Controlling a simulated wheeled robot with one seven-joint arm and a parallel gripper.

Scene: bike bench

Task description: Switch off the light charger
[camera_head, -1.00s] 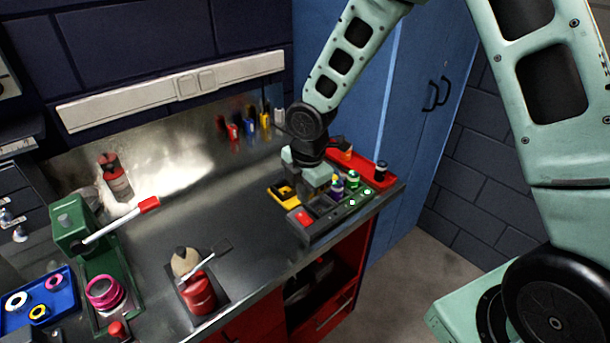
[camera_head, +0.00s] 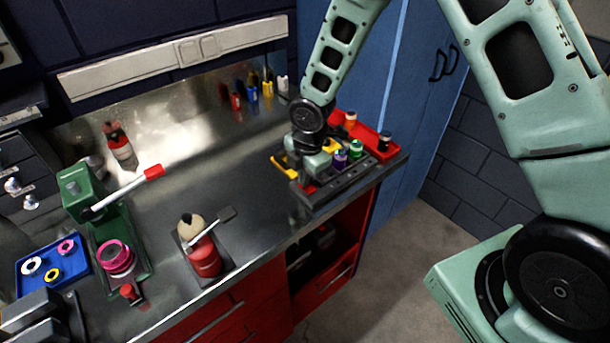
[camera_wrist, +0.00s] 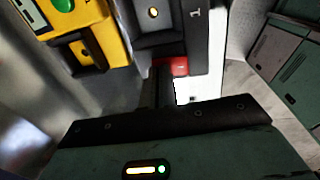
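The light charger (camera_head: 345,188) is a long dark box at the right end of the bench, with a purple-topped and a green-topped item in or beside its slots. My gripper (camera_head: 308,180) is low over its left end. A bit of its red switch (camera_head: 309,188) shows beside the gripper. In the wrist view the red switch (camera_wrist: 180,66) is right at my narrow, dark, closed fingertips (camera_wrist: 166,80), which partly hide it; contact cannot be told for sure. A charger slot marked 1 has a small amber light (camera_wrist: 153,11). No green lights show on the charger.
A yellow device (camera_head: 283,163) lies just left of the charger, and a red tray (camera_head: 365,132) with small bottles lies behind it. The red bottle (camera_head: 204,258), green press (camera_head: 85,195) and blue tray (camera_head: 70,268) are farther left. The bench middle is clear.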

